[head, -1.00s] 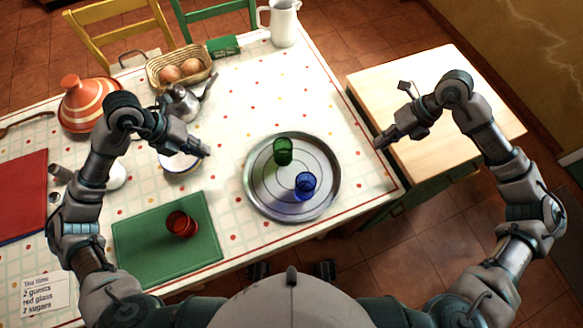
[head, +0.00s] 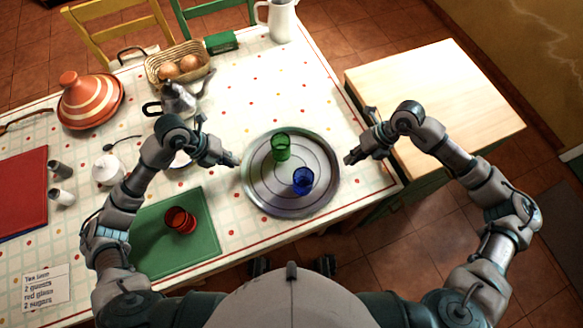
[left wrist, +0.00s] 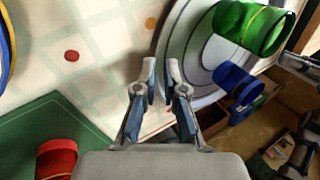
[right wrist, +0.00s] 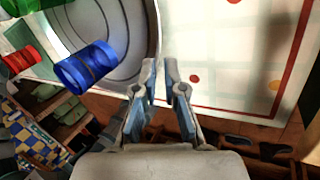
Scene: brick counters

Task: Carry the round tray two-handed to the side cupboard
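The round metal tray (head: 262,200) lies on the table near its right edge. A green glass (head: 281,146) and a blue glass (head: 303,181) stand on it. My left gripper (head: 237,161) is at the tray's left rim, its fingers slightly parted. The left wrist view shows the tray rim (left wrist: 172,30) just ahead of these fingertips. My right gripper (head: 349,159) is just off the right rim, its fingers also slightly parted with nothing between them; the tray (right wrist: 140,25) shows ahead of it. Whether either fingertip touches the rim is unclear. The side cupboard (head: 450,110) has a bare pale wooden top.
A red glass (head: 180,220) stands on a green mat (head: 205,250) left of the tray. A teapot (head: 182,98), bread basket (head: 195,75), tagine (head: 90,100) and white jug (head: 281,20) stand further back. A narrow gap separates table and cupboard.

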